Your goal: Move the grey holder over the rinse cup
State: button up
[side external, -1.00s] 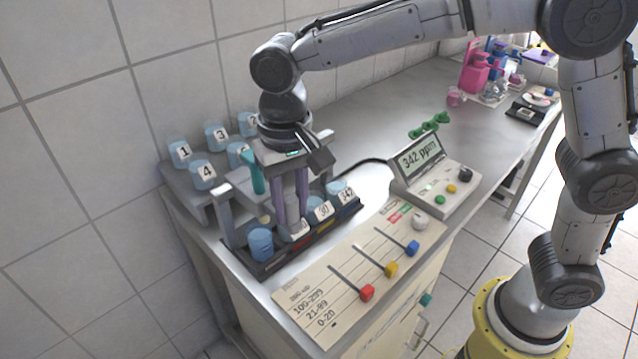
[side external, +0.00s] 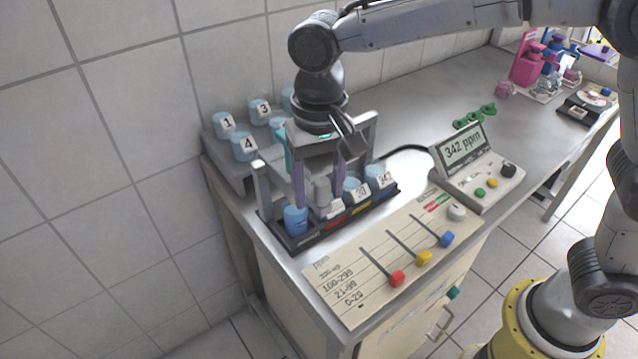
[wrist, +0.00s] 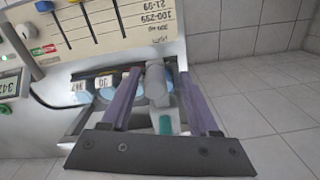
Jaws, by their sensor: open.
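The grey holder (side external: 322,190) is a grey cylinder in the rack's front row; it also shows in the wrist view (wrist: 156,86). My gripper (side external: 319,195) has purple fingers, spread with one on each side of the holder and a gap visible. In the wrist view the gripper (wrist: 160,78) straddles it too. An unlabelled blue cup (side external: 296,221), seemingly the rinse cup, stands at the left end of the dark tray (side external: 330,232). The holder appears just right of it, near a partly hidden labelled cup (side external: 335,210). Its lower end is hard to see.
Cups marked 30 (side external: 355,189) and 342 (side external: 379,177) stand to the right. A teal holder (side external: 289,150) is close behind my gripper. Numbered cups (side external: 244,146) stand behind the rack. A slider panel (side external: 395,255) and a meter reading 342 ppm (side external: 468,165) lie nearby.

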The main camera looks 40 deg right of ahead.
jog(key=shift+r, duration=0.1)
notch_tip(320, 180, up, 14)
jog(key=shift+f, duration=0.2)
dwell(0.4)
